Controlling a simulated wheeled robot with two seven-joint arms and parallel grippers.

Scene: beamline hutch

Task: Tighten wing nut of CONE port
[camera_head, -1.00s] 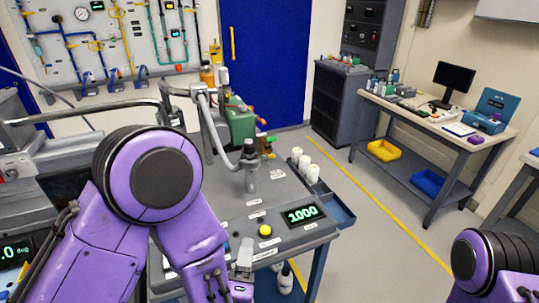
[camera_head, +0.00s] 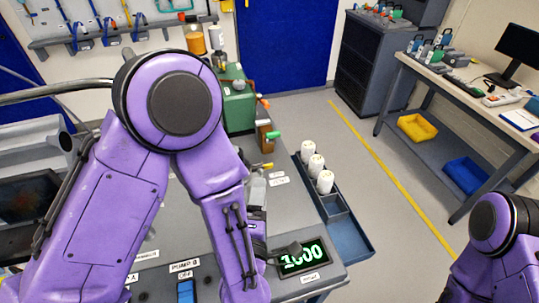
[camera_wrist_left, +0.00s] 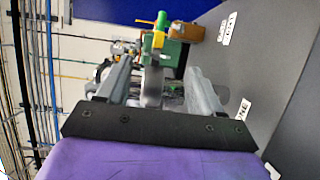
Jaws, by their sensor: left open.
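My left gripper is mostly hidden behind my purple forearm in the head view; a grey finger (camera_head: 257,190) shows beside it, over the bench. In the left wrist view the left gripper (camera_wrist_left: 160,78) is open, with its two grey fingers apart. A grey rounded fitting (camera_wrist_left: 151,88) shows between the fingers; I cannot tell whether they touch it. A white label (camera_wrist_left: 243,110) beside the right finger is partly legible and seems to end in "NE". I cannot make out the wing nut. My right gripper is out of view.
A display (camera_head: 304,256) reads about 1000. White bottles (camera_head: 316,165) stand in a blue side tray (camera_head: 347,236). The floor to the right is clear.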

